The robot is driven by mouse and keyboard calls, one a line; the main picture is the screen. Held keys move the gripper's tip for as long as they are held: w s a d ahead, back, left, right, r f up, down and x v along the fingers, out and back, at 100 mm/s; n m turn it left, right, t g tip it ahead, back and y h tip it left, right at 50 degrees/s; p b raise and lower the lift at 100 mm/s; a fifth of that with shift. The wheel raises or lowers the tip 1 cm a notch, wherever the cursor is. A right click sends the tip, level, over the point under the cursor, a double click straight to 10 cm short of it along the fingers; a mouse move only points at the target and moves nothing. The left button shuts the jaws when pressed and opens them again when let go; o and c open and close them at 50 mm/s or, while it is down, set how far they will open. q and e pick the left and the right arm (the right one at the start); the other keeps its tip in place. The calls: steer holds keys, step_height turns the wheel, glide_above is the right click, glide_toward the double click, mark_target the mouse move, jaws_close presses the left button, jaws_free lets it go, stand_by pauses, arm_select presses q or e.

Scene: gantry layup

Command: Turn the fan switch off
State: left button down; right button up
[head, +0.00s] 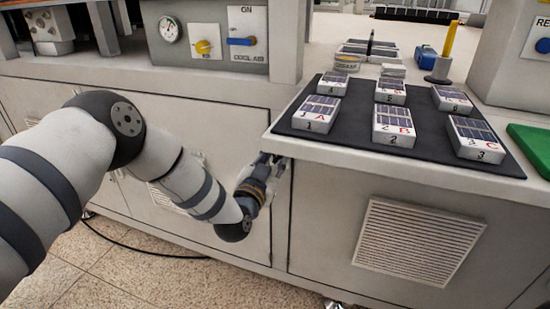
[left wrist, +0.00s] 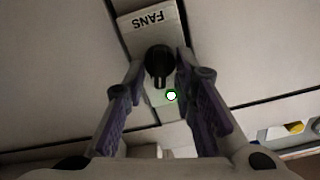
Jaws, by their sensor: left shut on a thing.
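The fan switch is a black rotary knob (left wrist: 159,62) on a pale plate (left wrist: 150,22) marked FANS, which appears upside down in the left wrist view. The knob's narrow grip points toward the bottom of that picture. A small round lamp (left wrist: 171,96), white with a green rim, sits just below the knob. My left gripper (left wrist: 160,76) has its two purple-padded fingers on either side of the knob and is shut on it. In the head view, my left gripper (head: 272,160) is at the bench front, under the worktop edge; the switch is hidden there. My right gripper is not in view.
Above the gripper, a black mat (head: 350,120) on the worktop holds several numbered boxes. A yellow knob (head: 203,47) and a blue valve handle (head: 242,41) are on the panel behind. A vent grille (head: 418,240) is low on the front. A cable (head: 140,250) lies on the floor.

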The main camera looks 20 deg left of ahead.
arm_select(q)
steer(key=n, duration=0.6)
steer(key=shift+a, duration=0.2)
steer(key=n, duration=0.6)
steer(key=shift+f, duration=0.1)
stand_by(0.4)
steer(key=c, duration=1.7)
jaws_free()
steer(key=s, duration=1.2)
steer(key=shift+a, duration=0.3)
